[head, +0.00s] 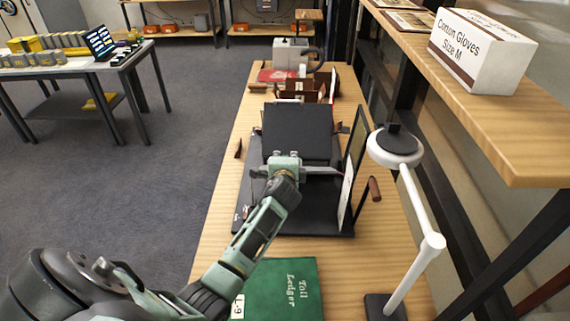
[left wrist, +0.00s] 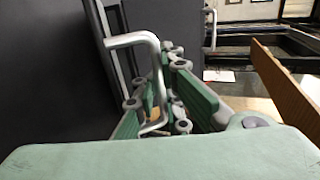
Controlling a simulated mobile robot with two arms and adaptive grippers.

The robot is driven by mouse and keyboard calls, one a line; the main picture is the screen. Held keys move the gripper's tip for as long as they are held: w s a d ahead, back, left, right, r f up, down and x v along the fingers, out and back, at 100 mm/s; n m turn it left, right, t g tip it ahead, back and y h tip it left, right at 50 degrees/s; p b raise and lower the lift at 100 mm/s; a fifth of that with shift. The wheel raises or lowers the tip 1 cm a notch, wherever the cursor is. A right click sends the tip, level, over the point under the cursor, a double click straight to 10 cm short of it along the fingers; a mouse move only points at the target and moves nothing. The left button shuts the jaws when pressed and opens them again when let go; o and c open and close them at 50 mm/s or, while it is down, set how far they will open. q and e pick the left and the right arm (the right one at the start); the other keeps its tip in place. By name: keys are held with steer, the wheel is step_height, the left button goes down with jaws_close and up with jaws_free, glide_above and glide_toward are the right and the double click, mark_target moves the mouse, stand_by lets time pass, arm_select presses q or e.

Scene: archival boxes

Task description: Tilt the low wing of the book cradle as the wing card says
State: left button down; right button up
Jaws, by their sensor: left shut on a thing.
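The black book cradle stands on the wooden bench in the head view, with its dark base (head: 325,222) flat on the bench top. A broad dark wing panel (head: 297,130) shows behind my left gripper; its exact angle is hard to tell. A thin dark panel (head: 357,140) stands steeply at the right. A white card (head: 346,193) is beside it, its text unreadable. My left gripper (head: 285,163) is at the near edge of the broad panel. In the left wrist view, its green fingers close on a silver bar handle (left wrist: 140,40) beside a dark panel (left wrist: 45,75). My right gripper is out of view.
A green Toll Ledger (head: 290,290) lies near the front. A white lamp (head: 412,205) stands at the right, its head close to the cradle. A shelf with a glove box (head: 480,50) overhangs the right. Brown holders (head: 300,90) stand behind. The left aisle is clear.

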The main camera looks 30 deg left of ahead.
arm_select(q)
steer(key=shift+w+a+r, duration=0.15)
steer(key=shift+w+r, duration=0.15)
steer(key=shift+r, duration=0.05)
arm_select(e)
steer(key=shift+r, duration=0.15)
arm_select(q)
steer(key=c, duration=1.9)
jaws_free()
steer(key=shift+s, duration=0.15)
steer(key=v, duration=1.2)
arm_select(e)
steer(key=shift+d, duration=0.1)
